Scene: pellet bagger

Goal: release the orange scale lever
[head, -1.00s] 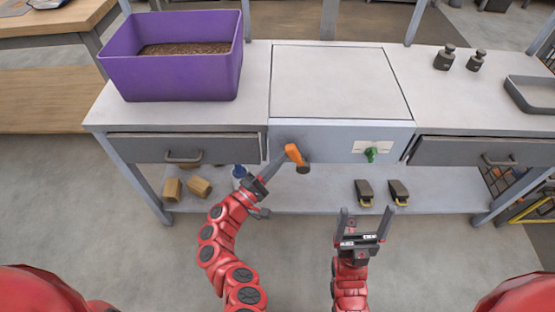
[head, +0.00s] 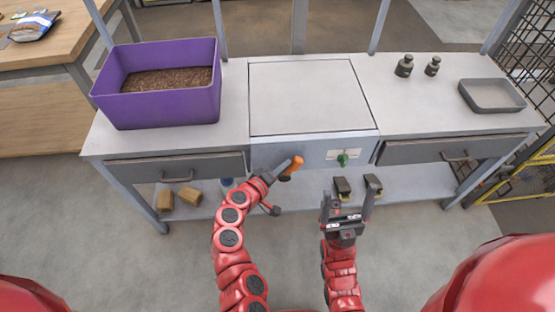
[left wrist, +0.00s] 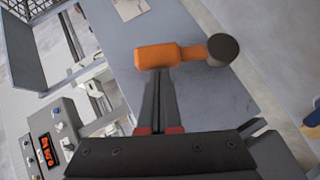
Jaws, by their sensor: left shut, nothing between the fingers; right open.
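The orange scale lever (head: 296,163) is on the grey front panel of the bench's middle section, its handle leaning up and to the right from a dark round pivot. In the left wrist view the orange handle (left wrist: 158,55) lies across the tips of my left gripper (left wrist: 160,74), with the pivot to its right. My left gripper (head: 276,172) is shut and empty, its tips at the handle's left side, touching or nearly so. My right gripper (head: 346,198) is open and empty, in front of the bench below the green knob (head: 343,160).
A purple bin (head: 160,109) of brown pellets stands on the bench's left. Two dark weights (head: 404,66) and a grey tray (head: 492,107) are on the right. Drawers (head: 180,167) flank the panel.

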